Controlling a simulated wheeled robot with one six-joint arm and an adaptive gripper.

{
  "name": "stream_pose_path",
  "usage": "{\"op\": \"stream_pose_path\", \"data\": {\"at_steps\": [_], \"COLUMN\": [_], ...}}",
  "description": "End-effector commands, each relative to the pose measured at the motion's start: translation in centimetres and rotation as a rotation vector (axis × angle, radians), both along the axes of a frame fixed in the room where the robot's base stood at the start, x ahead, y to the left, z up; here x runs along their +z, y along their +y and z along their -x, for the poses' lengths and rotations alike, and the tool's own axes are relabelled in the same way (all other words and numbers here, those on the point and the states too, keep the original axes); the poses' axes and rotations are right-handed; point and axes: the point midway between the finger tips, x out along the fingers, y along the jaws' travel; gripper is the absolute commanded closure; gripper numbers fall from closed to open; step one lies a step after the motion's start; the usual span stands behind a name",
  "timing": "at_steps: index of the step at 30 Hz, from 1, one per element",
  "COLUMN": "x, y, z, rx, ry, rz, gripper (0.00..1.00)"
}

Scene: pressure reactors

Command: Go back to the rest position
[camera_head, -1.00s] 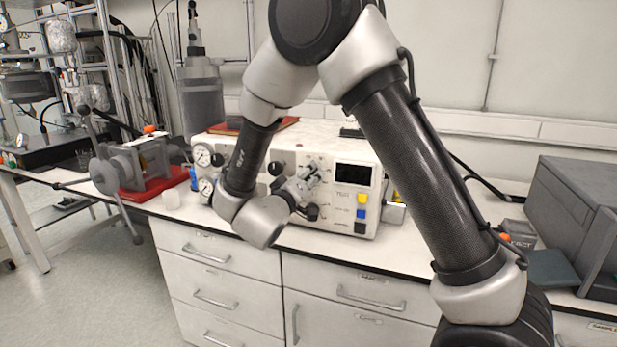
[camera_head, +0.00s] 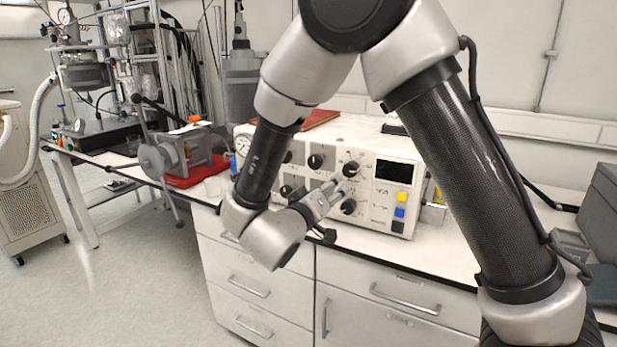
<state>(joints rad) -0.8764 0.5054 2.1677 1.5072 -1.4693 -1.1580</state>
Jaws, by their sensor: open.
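My gripper (camera_head: 335,189) is small in the picture, at the end of my folded arm. It points up and right, in front of the white control box (camera_head: 366,137). Its jaws are open, and I see nothing held between them. The gripper overlaps the box's front panel near the black knobs (camera_head: 351,168). I cannot tell how large the gap to the panel is. My arm hides part of the panel's left side.
The bench (camera_head: 450,246) with drawers runs across below the box. A red tray (camera_head: 190,180) with a clamp-like device stands left of it. A grey box (camera_head: 598,213) is at the right edge. A white cabinet (camera_head: 32,200) stands far left. Open floor (camera_head: 130,280) lies between.

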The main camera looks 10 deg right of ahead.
Motion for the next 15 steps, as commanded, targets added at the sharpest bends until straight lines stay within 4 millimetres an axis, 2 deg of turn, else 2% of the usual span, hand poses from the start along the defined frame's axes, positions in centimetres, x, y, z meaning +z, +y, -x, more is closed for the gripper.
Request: {"op": "stream_pose_path", "data": {"at_steps": [4, 6, 8, 10, 12, 14, 15], "x": [-5.5, -8.7, -10.1, -10.8, -10.5, -9.7, -8.9], "y": [4.8, 8.1, 10.9, 12.9, 13.6, 13.0, 12.0], "z": [-2.2, -2.1, -1.2, 0.4, 2.5, 4.6, 6.1], "rx": [0.216, 0.348, 0.452, 0.539, 0.595, 0.618, 0.62], "ry": [0.119, 0.241, 0.356, 0.5, 0.651, 0.781, 0.868], "rz": [-0.277, -0.428, -0.556, -0.686, -0.791, -0.858, -0.889], "gripper": [0.42, 0.42, 0.42, 0.42, 0.42, 0.42, 0.42]}}
